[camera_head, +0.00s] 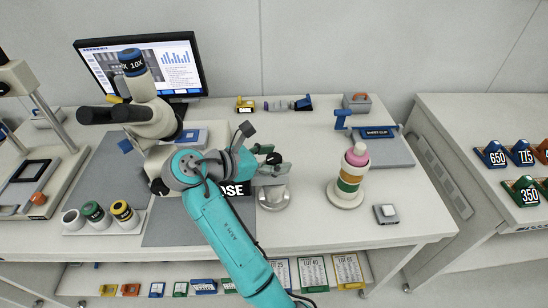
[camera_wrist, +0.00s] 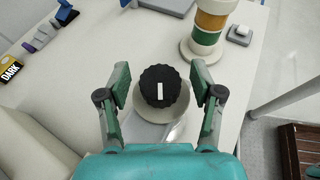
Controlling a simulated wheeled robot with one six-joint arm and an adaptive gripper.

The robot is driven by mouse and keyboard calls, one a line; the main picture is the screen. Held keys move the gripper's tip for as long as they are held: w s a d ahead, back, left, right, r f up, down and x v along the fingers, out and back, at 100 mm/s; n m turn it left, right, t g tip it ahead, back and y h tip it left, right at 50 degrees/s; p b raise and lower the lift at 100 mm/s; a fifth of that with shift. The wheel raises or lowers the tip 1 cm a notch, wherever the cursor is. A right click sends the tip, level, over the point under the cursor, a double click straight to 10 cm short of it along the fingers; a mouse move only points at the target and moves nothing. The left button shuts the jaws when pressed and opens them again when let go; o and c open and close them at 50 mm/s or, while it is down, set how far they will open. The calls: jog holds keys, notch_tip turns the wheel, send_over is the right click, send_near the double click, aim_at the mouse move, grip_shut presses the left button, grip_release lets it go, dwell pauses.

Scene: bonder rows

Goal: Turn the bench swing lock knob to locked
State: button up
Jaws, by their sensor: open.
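The swing lock knob (camera_wrist: 160,86) is a black ribbed knob with a white pointer mark, on a pale round base (camera_wrist: 146,116). In the wrist view the mark points toward the bottom of the picture, at my gripper. My gripper (camera_wrist: 163,88) is open, with one green-padded finger on each side of the knob and gaps between. In the head view my gripper (camera_head: 275,165) is over the bench beside the microscope. A black label ending in "OSE" (camera_head: 236,189) is partly covered by my arm.
A microscope (camera_head: 150,115) stands left of my arm. A stacked colour tower (camera_head: 352,175) stands to the right, with a small grey switch box (camera_head: 386,213) beside it. A monitor (camera_head: 142,68) is at the back. The bench between knob and tower is clear.

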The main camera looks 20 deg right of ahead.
dwell(0.3)
jog(key=n+t+y, duration=0.1)
jog(key=n+t, duration=0.1)
jog(key=t, duration=0.1)
jog(key=n+t+y, duration=0.1)
jog(key=n+t, duration=0.2)
jog(key=shift+s+d+n+y, duration=0.1)
jog(key=shift+n+y, duration=0.2)
jog(key=shift+y, duration=0.1)
jog(key=n+t+y, duration=0.4)
jog(key=n+y, duration=0.2)
jog(key=shift+n, duration=0.3)
